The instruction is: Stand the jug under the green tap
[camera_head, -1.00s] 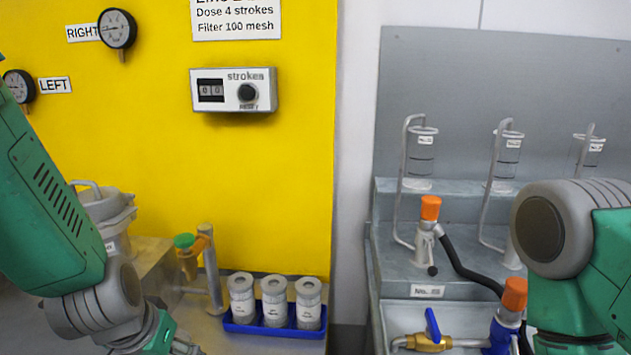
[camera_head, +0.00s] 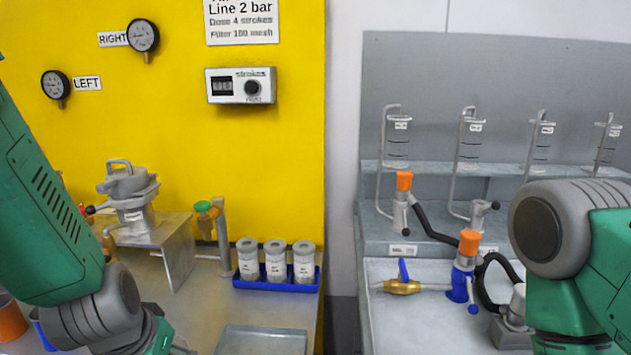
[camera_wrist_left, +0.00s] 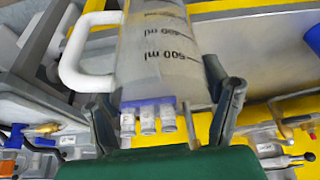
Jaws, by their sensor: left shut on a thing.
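The jug (camera_wrist_left: 155,50) is clear with millilitre marks and a white handle (camera_wrist_left: 80,55). It sits between the two fingers of my left gripper (camera_wrist_left: 165,98), which is shut on it, in the left wrist view. The head view does not show the jug; my left gripper is mostly cut off at the bottom edge there. The green tap (camera_head: 204,207) has a green knob on an orange-brown body, fixed to a grey post at the back of the left bench. My right arm stands at the right of the head view, its gripper out of sight.
A blue rack (camera_head: 277,286) with three pale canisters stands right of the tap. A grey stand (camera_head: 178,255) bearing a metal pot (camera_head: 130,195) is to its left. A shallow metal tray (camera_head: 262,342) lies in front. Orange-topped valves (camera_head: 467,243) stand on the right bench.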

